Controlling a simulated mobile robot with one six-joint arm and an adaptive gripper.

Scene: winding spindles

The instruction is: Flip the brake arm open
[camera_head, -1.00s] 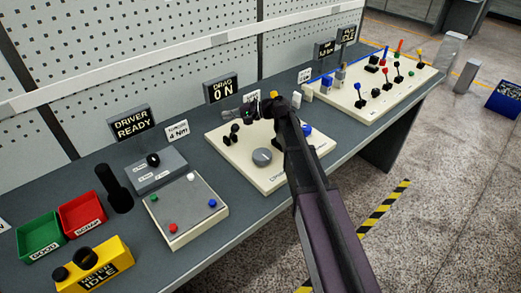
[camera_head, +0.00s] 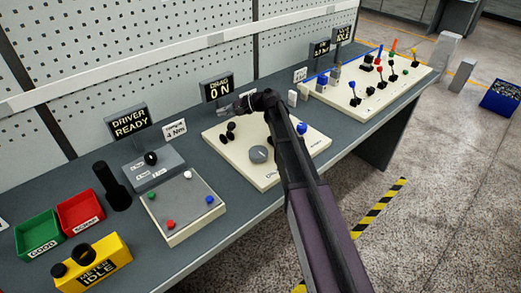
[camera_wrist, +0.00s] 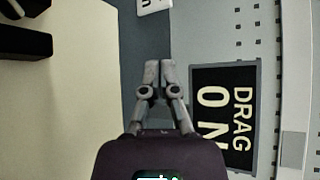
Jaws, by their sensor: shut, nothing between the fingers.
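A cream panel (camera_head: 212,139) on the bench carries black fittings (camera_head: 228,131), a round grey knob (camera_head: 260,154) and a blue part (camera_head: 302,128). I cannot tell for sure which part is the brake arm; the black fittings are small in the head view. In the wrist view, thick black pieces (camera_wrist: 22,42) stand over the cream surface at upper left. My gripper (camera_wrist: 158,66) is shut and empty, to the right of those pieces and apart from them. In the head view it reaches left above the panel's back edge. My arm hides part of the panel.
The DRAG ON sign (camera_head: 217,88) stands just behind the panel, close to my gripper in the wrist view (camera_wrist: 224,115). A second cream panel (camera_head: 378,98) with levers is to the right. A grey control box (camera_head: 153,168) and a pad with coloured buttons (camera_head: 180,205) are to the left.

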